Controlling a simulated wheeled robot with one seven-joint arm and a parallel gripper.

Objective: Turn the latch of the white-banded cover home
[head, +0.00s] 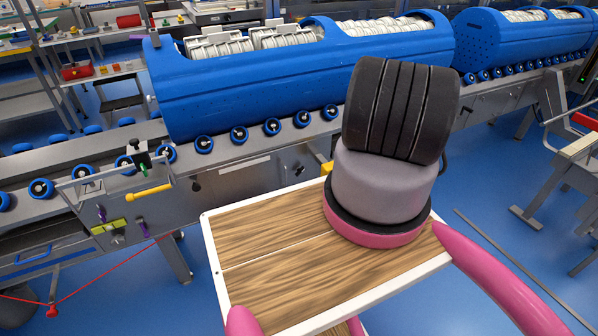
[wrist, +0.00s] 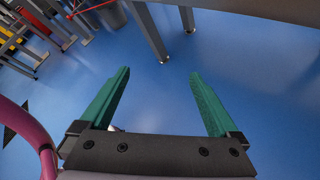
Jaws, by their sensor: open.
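A long blue tub carrier (head: 260,90) lies on the roller line in the head view. Rows of white discs (head: 218,43) show in its open top. A second blue carrier (head: 505,55) lies farther right. I cannot pick out a white-banded cover or its latch in either view. My gripper (wrist: 160,73) shows in the wrist view, with its two green fingers wide apart. Nothing is between them, and they point over bare blue floor. My gripper does not show in the head view.
The steel conveyor with blue rollers (head: 239,135) runs across the scene. A yellow handle (head: 150,191) sticks out at its left front, near a red cord (head: 115,272). Shelves with parts stand at the back left. A steel frame stands at right. Blue floor is open in front.

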